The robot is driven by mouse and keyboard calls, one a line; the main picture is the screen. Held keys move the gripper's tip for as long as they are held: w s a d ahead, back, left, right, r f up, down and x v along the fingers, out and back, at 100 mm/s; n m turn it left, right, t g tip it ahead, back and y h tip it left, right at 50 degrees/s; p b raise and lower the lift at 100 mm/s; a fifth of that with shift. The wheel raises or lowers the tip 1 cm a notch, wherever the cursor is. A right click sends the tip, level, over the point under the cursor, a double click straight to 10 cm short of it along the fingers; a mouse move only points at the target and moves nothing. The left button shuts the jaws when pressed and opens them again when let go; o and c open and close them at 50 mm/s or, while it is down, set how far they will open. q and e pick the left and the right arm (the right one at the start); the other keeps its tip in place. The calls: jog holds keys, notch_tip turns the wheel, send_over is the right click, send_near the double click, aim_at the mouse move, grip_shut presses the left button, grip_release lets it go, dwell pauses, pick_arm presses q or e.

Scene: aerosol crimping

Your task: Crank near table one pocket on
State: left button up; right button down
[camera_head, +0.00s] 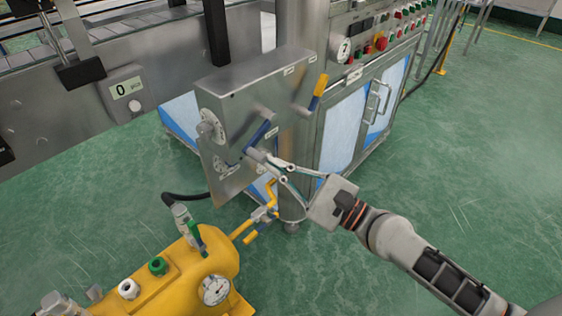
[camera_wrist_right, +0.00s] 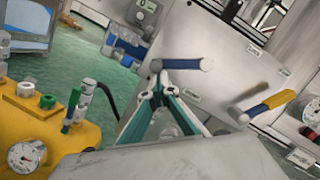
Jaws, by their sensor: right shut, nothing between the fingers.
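A steel box (camera_head: 262,72) carries two hand cranks on its face. The nearer crank has a blue handle (camera_head: 262,132) with a grey end; it also shows in the right wrist view (camera_wrist_right: 185,64), just beyond the fingertips. The other crank has a yellow handle (camera_head: 320,86), seen yellow and blue in the wrist view (camera_wrist_right: 272,103). My right gripper (camera_head: 272,161) is shut and empty, its fingertips close to the blue-handled crank's lower end. In the wrist view the fingertips (camera_wrist_right: 157,86) overlap the handle's near side; I cannot tell whether they touch. My left gripper is not in view.
A yellow tank (camera_head: 180,280) with a gauge (camera_head: 214,290) and valves stands at lower left. A yellow-handled valve (camera_head: 262,213) sits below the box. A steel cabinet (camera_head: 352,105) with buttons stands behind. Green floor (camera_head: 470,150) at right is clear.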

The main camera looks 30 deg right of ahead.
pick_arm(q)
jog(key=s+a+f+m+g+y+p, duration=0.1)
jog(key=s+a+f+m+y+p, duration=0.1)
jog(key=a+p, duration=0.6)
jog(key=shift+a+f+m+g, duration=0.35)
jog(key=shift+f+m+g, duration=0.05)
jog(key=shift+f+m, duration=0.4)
pick_arm(e)
notch_tip(320, 180, up, 10)
jog(key=a+m+t+h, duration=0.1)
jog(key=m+h, duration=0.4)
jog(key=m, duration=1.3)
jog(key=shift+s+a+t, duration=0.3)
jog(key=shift+a+t, duration=0.05)
jog(key=shift+t, duration=0.35)
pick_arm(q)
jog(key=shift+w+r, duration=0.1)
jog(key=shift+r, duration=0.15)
pick_arm(e)
jog(key=shift+f, duration=0.15)
